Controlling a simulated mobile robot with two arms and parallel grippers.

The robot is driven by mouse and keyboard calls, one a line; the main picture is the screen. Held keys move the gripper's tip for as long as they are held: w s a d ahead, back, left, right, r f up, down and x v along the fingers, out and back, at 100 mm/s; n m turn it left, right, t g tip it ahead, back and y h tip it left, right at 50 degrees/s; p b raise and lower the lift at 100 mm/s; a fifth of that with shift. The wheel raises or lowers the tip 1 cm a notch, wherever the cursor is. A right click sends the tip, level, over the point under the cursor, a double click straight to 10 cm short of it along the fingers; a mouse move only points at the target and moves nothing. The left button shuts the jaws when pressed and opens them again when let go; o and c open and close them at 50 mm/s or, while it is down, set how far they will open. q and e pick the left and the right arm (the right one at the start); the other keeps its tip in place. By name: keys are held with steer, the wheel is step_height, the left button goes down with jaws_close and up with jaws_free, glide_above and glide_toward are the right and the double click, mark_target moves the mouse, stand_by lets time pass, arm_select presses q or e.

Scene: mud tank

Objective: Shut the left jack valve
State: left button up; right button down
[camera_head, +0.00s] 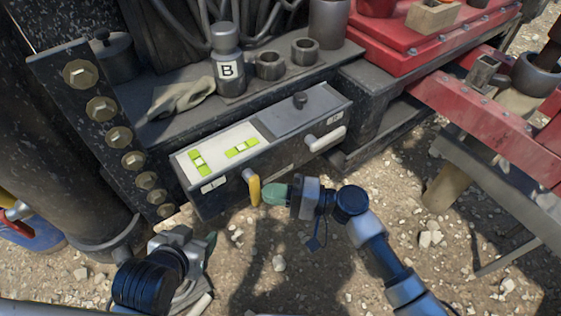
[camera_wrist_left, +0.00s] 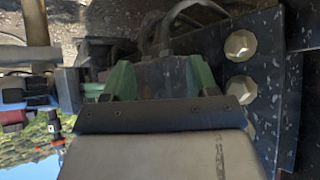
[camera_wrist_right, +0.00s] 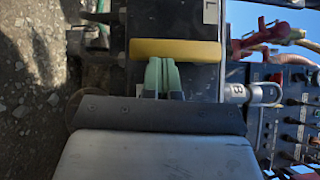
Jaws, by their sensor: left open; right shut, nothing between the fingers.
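The grey valve box (camera_head: 300,108) sits at the edge of a dark deck. A yellow lever handle (camera_head: 253,187) hangs at its front left; a white lever handle (camera_head: 325,139) sticks out at its front right. In the right wrist view the yellow handle (camera_wrist_right: 175,50) lies across the picture, near a label "L" (camera_wrist_right: 210,12). My right gripper (camera_head: 268,194) is shut and empty, its green fingertips (camera_wrist_right: 164,76) right at the yellow handle; I cannot tell whether they touch. My left gripper (camera_head: 206,246) is open and empty, low and left of the box; its fingers (camera_wrist_left: 160,80) are spread apart.
A bolted dark plate (camera_head: 105,120) stands left of the box. A bottle marked B (camera_head: 229,65), metal cups (camera_head: 270,66) and a glove (camera_head: 180,98) lie on the deck behind. Red steelwork (camera_head: 470,110) is at right. Gravel ground (camera_head: 340,270) lies open in front.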

arm_select(q)
steer(key=shift+s+a+f+g, duration=0.25)
steer(key=shift+s+f+g, duration=0.15)
steer(key=shift+s+g, duration=0.25)
arm_select(e)
steer(key=s+d, duration=0.1)
steer(key=d, duration=0.9)
steer(key=shift+s+d+f, duration=0.15)
steer(key=shift+d+f, duration=0.05)
steer(key=shift+d, duration=0.2)
arm_select(q)
steer(key=shift+w+r, duration=0.1)
